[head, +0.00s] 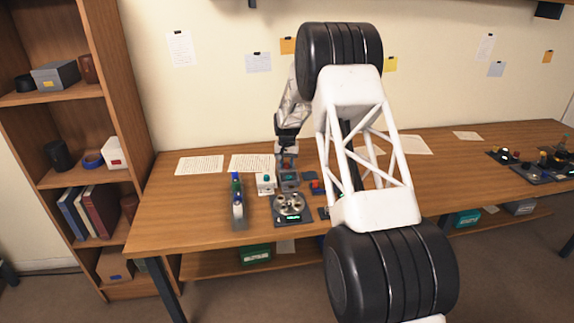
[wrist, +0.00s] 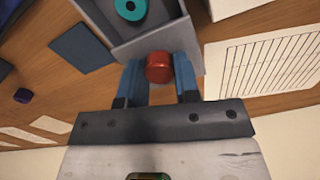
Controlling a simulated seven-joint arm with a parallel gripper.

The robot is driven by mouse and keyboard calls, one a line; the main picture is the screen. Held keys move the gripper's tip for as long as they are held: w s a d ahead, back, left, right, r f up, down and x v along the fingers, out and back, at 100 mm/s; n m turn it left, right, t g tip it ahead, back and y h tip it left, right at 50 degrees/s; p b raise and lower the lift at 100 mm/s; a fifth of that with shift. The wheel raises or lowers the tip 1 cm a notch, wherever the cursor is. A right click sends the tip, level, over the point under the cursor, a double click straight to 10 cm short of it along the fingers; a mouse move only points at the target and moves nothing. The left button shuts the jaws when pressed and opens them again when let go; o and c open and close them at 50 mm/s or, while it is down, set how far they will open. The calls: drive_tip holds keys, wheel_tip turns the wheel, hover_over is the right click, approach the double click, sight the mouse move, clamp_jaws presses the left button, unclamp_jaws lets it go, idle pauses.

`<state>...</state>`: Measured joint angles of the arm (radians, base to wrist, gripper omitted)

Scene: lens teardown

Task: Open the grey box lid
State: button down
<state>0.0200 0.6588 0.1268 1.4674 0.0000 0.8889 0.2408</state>
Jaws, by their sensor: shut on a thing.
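The grey box (head: 289,183) stands on the table, left of centre in the head view. In the wrist view the box (wrist: 191,14) is open toward the camera, and a teal ring (wrist: 130,8) shows inside it. A red knob (wrist: 158,68) sits at the near edge of a grey panel that appears to be the raised lid (wrist: 155,43). My gripper (wrist: 160,78) has its blue fingers on both sides of the knob and is shut on it. In the head view my gripper (head: 286,148) is at the back of the box; its fingertips are too small to make out.
A white block with a teal button (head: 266,184) stands left of the box. A dark base with a round metal part (head: 291,205) is in front. Paper sheets (head: 200,165) lie behind. The table's left front is clear.

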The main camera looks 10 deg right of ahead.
sight(287, 164)
drive_tip(key=c, duration=0.8)
unclamp_jaws()
drive_tip(key=shift+r, duration=0.1)
drive_tip(key=shift+r, duration=3.75)
drive_tip(key=shift+r, duration=0.1)
